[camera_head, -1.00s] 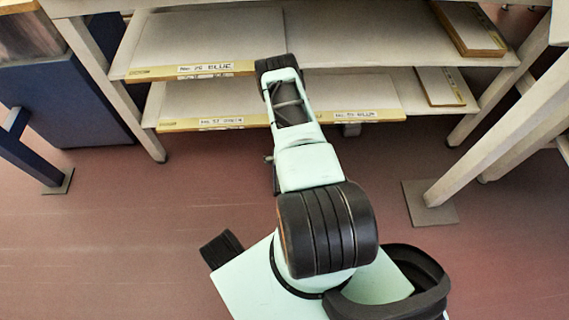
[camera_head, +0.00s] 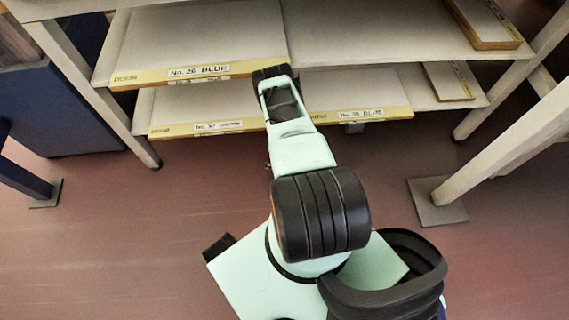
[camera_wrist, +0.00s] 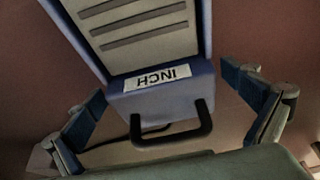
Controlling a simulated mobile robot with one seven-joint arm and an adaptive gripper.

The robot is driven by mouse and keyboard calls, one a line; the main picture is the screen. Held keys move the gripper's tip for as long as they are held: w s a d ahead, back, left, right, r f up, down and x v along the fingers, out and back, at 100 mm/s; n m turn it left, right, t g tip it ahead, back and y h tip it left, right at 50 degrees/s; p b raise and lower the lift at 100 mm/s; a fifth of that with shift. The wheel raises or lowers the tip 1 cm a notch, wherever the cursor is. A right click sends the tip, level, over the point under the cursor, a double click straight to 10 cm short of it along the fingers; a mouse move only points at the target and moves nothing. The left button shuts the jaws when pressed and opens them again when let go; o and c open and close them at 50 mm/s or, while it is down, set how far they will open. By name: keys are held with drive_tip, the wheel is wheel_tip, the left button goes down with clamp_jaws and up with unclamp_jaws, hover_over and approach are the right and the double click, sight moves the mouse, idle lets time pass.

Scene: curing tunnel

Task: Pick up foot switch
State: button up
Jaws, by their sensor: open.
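The foot switch (camera_wrist: 152,62) shows in the wrist view. It has a blue body, a grey ridged pedal plate, a white label reading INCH, seen upside down, and a black handle (camera_wrist: 172,142) on its near end. A dark cord runs beside it on the floor. My gripper (camera_wrist: 163,88) is open, with one finger on each side of the foot switch and visible gaps between. The fingers appear not to touch it. In the head view, neither the foot switch nor my fingers can be seen.
A shelf rack holds boards labelled No. 26 BLUE (camera_head: 199,72) and others on a lower shelf (camera_head: 360,115). A rack leg with a foot plate (camera_head: 437,202) stands at the right. A dark blue cabinet (camera_head: 65,110) stands at the left. The reddish floor (camera_head: 110,225) between is open.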

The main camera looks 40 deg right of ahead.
drive_tip(key=c, duration=2)
drive_tip(key=shift+w+d, duration=0.1)
